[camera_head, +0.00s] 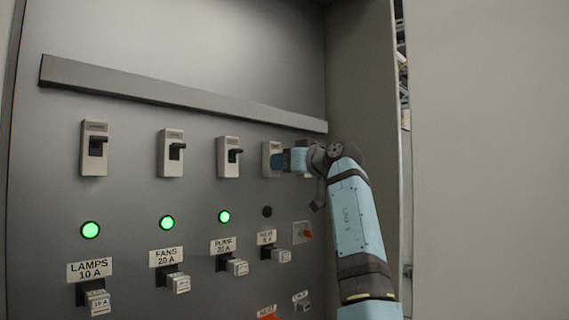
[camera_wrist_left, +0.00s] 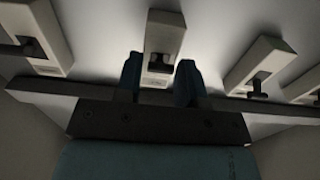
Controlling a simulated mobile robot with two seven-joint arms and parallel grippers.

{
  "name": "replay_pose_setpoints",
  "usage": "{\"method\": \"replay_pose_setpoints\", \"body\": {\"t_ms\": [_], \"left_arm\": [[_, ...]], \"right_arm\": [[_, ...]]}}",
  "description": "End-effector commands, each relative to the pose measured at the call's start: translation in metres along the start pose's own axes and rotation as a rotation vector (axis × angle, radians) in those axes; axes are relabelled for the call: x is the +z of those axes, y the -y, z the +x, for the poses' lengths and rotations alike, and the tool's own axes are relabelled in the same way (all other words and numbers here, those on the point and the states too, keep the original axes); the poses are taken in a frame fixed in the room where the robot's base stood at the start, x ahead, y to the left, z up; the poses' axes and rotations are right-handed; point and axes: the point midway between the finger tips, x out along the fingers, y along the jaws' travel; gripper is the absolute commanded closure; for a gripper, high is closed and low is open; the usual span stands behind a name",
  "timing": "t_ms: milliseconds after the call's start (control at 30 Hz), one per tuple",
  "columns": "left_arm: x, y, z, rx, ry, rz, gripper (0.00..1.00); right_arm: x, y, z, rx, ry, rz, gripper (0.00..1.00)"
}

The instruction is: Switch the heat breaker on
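The heat breaker (camera_head: 267,155) is a pale upright housing, fourth from the left on the grey panel. My left gripper (camera_head: 280,160) is at its right side and hides its lever in the head view. In the left wrist view, the breaker in front of my gripper (camera_wrist_left: 160,35) has a dark lever (camera_wrist_left: 160,63) between two blue fingers (camera_wrist_left: 159,78). The fingers are apart, one on each side; whether they touch it I cannot tell. The heat indicator (camera_head: 267,211) above the HEAT label (camera_head: 267,237) is dark. My right gripper is not in view.
Lamps (camera_head: 94,150), fans (camera_head: 171,153) and pump (camera_head: 228,157) breakers stand to the left, with green lights lit below. A long grey bar (camera_head: 180,93) runs above them. The cabinet's side wall (camera_head: 360,80) is close to my arm.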

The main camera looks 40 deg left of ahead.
Motion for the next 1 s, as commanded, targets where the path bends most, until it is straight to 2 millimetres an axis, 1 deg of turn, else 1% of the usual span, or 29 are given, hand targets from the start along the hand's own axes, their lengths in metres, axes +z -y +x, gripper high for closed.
{"method": "replay_pose_setpoints", "body": {"t_ms": [33,67,100,167,267,400,500,600,700,1000], "left_arm": [[0.000,0.000,0.000,0.000,0.000,0.000,0.80],[0.000,0.000,0.000,0.000,0.000,0.000,0.87],[0.000,0.000,0.000,0.000,0.000,0.000,0.88],[-0.001,0.000,0.000,0.000,0.001,0.000,0.88],[-0.005,0.000,0.000,-0.001,0.024,-0.001,0.88],[-0.012,0.000,-0.001,-0.002,0.108,-0.001,0.88],[-0.013,0.000,-0.001,-0.001,0.173,0.000,0.88],[-0.013,0.000,-0.001,-0.002,0.221,0.001,0.88],[-0.011,0.000,-0.001,0.000,0.245,0.001,0.88],[-0.008,0.000,-0.001,0.000,0.249,0.000,0.88]], "right_arm": [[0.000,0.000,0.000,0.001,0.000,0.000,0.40],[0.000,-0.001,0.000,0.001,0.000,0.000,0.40],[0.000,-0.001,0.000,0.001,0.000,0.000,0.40],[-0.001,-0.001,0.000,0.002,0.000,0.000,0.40],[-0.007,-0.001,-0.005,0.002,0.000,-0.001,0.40],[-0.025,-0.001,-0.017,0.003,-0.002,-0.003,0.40],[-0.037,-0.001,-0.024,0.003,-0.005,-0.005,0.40],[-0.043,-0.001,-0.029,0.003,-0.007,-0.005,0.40],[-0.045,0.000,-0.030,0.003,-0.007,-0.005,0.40],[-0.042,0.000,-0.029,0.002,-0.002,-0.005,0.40]]}}
